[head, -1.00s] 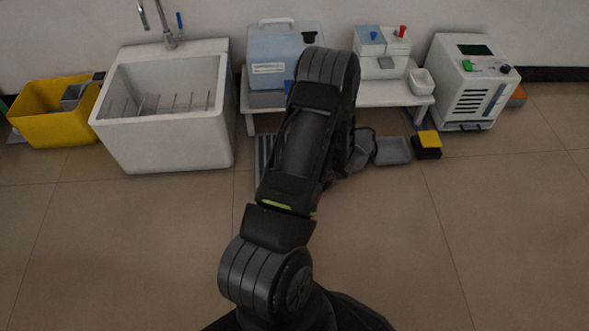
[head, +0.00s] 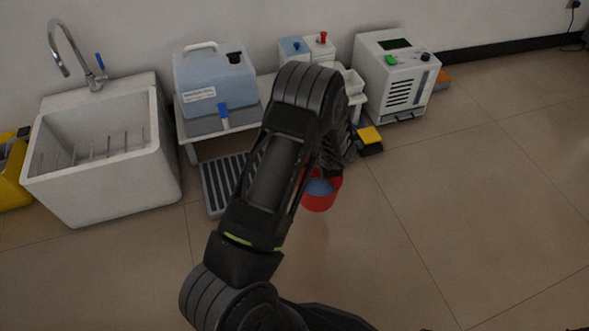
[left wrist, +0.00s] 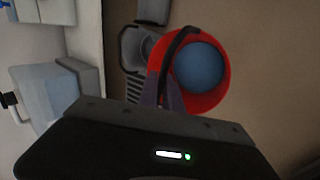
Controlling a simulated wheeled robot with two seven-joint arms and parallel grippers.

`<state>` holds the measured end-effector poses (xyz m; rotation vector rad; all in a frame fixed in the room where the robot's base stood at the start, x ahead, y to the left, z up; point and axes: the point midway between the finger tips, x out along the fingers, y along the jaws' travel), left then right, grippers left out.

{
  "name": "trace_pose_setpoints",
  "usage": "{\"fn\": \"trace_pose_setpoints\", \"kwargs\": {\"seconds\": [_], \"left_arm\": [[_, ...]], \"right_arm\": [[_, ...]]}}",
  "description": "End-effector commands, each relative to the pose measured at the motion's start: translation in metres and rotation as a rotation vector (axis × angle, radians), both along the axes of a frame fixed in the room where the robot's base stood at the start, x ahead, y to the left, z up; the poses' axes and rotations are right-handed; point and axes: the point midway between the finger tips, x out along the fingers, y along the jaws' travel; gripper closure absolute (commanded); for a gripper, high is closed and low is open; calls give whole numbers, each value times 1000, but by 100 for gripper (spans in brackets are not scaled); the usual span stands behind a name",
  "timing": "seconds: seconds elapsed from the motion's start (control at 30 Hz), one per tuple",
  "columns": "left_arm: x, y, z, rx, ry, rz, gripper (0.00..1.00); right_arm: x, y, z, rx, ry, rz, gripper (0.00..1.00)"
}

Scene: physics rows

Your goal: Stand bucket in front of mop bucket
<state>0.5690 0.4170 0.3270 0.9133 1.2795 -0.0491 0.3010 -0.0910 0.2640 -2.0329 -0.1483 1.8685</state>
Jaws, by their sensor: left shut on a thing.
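The red bucket (head: 318,203), with something blue inside, shows just right of my left forearm in the head view. In the left wrist view the bucket (left wrist: 214,103) is seen from above, with a rounded blue surface inside and a dark handle (left wrist: 176,48) arching over it. My left gripper (left wrist: 162,84) is shut on the bucket at its handle; my arm hides most of this in the head view. The yellow mop bucket (head: 14,188) stands at the far left edge, partly cut off. My right gripper is not in view.
A white sink (head: 110,180) stands right of the mop bucket. A low bench (head: 200,150) carries a blue container (head: 215,80). A grey slatted grate (head: 218,185) lies on the floor before it. A white machine (head: 390,80) stands right. The front floor is clear.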

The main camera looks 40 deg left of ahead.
Motion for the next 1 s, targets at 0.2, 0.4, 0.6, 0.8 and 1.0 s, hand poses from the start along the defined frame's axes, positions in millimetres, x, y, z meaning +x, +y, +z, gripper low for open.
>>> {"fn": "trace_pose_setpoints", "kwargs": {"seconds": [0.2, 0.4, 0.6, 0.8, 1.0], "left_arm": [[33, -31, 29, 5, -3, -220, 100], [55, -60, 56, 4, -2, -417, 100], [71, -87, 85, -2, -8, -619, 100], [83, -122, 122, -3, -10, -886, 100], [84, -159, 165, 1, -9, -1202, 100]], "right_arm": [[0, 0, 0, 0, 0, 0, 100], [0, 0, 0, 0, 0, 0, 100], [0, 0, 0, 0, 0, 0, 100], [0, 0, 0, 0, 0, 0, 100], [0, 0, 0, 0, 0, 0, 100]]}}
